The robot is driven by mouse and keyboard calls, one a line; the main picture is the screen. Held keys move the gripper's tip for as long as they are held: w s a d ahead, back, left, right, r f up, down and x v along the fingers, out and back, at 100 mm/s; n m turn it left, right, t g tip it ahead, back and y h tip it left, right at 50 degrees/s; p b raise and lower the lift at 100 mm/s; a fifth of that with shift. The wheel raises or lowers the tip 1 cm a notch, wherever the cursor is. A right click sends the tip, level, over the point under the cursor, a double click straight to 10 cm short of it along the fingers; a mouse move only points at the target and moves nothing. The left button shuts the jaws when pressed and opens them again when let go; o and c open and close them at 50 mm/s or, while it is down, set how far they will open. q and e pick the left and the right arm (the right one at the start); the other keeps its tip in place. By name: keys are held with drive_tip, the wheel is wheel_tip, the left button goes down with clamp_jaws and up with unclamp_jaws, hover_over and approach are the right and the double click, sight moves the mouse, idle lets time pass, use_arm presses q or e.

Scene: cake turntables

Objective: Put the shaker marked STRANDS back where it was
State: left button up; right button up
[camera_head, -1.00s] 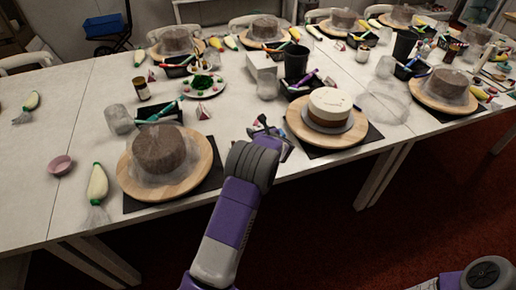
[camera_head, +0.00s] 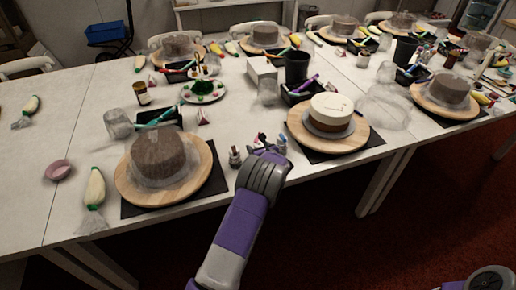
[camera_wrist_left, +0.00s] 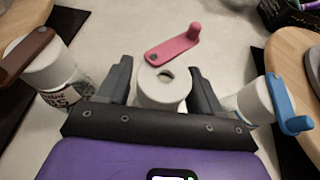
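My left gripper (camera_wrist_left: 162,82) points down with a finger on each side of a white shaker (camera_wrist_left: 163,92) that has a hole in its top. The fingers look open, with little gap beside it. A pink hooked piece (camera_wrist_left: 172,46) is just beyond this shaker. To the left, a white shaker with dark lettering (camera_wrist_left: 68,92) has a brown hooked piece (camera_wrist_left: 27,54); its label is only partly readable. To the right is a white shaker (camera_wrist_left: 250,103) with a blue hooked piece (camera_wrist_left: 289,106). In the head view the brown-topped shaker (camera_head: 235,157) stands left of my left gripper (camera_head: 266,146).
A cake turntable (camera_head: 205,184) stands left of the shakers, and another turntable (camera_head: 297,123) with a white-topped cake (camera_head: 332,106) stands right. A black tray (camera_head: 292,98) and a box (camera_head: 262,70) are behind. The table front edge is close.

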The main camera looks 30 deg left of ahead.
use_arm(q)
drive_tip(key=shift+o, duration=1.2)
drive_tip(key=shift+r, duration=0.1)
drive_tip(key=shift+r+p, duration=0.15)
drive_tip(key=shift+p, duration=0.15)
drive_tip(key=p+v, duration=0.1)
drive_tip(key=v, duration=1.1)
drive_tip(key=shift+s+f, duration=0.15)
drive_tip(key=shift+f, duration=0.1)
